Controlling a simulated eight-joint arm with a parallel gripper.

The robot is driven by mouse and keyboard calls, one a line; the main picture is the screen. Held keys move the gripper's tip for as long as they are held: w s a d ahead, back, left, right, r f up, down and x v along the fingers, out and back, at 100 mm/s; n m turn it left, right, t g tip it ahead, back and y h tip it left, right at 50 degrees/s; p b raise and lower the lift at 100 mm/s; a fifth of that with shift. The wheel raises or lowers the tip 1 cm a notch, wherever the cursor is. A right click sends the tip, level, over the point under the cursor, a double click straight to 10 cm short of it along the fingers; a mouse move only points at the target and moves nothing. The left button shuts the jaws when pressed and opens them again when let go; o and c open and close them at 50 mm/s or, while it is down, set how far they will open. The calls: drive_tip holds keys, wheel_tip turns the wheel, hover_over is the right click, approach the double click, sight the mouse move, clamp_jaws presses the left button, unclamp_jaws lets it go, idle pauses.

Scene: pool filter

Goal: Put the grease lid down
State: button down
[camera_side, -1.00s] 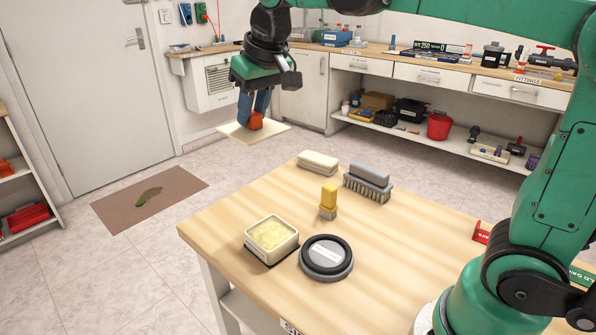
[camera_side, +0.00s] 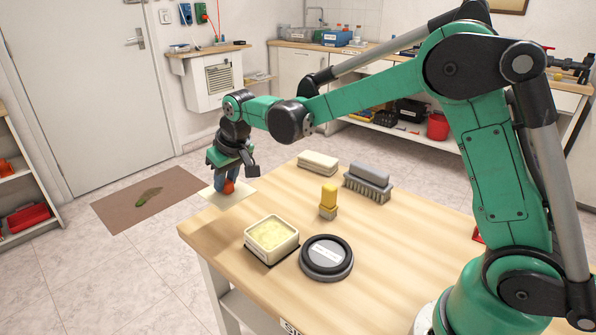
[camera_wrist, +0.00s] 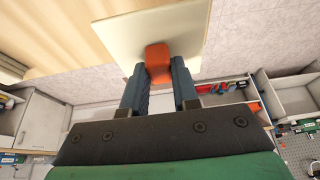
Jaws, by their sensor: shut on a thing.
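The grease lid is a flat cream square plate (camera_side: 236,197) with an orange-red knob (camera_side: 228,187). My gripper (camera_side: 225,188) is shut on the knob, with the plate below the fingers near the table's far left corner. In the wrist view the lid plate (camera_wrist: 150,35) spreads beyond the fingertips, and the orange knob (camera_wrist: 158,62) sits between the two blue fingers. I cannot tell whether the plate touches the table. An open square tub of yellowish grease (camera_side: 271,236) stands on the table, uncovered.
The wooden table (camera_side: 395,240) also holds a round black-rimmed container (camera_side: 326,257), a small yellow-handled brush (camera_side: 328,202), a grey brush (camera_side: 368,180) and a cream block (camera_side: 318,162). Bare wood lies between the lid and the tub.

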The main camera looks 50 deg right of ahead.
sight(234, 196)
wheel_tip(234, 196, down, 8)
drive_tip(key=shift+f, duration=0.1)
idle(0.4)
drive_tip(key=c, duration=0.7)
unclamp_jaws()
drive_tip(key=shift+o, duration=0.2)
drive_tip(key=v, duration=1.1)
drive_tip(key=s+d+r+t, duration=0.2)
drive_tip(key=s, duration=1.2)
drive_tip(key=shift+s+t, duration=0.3)
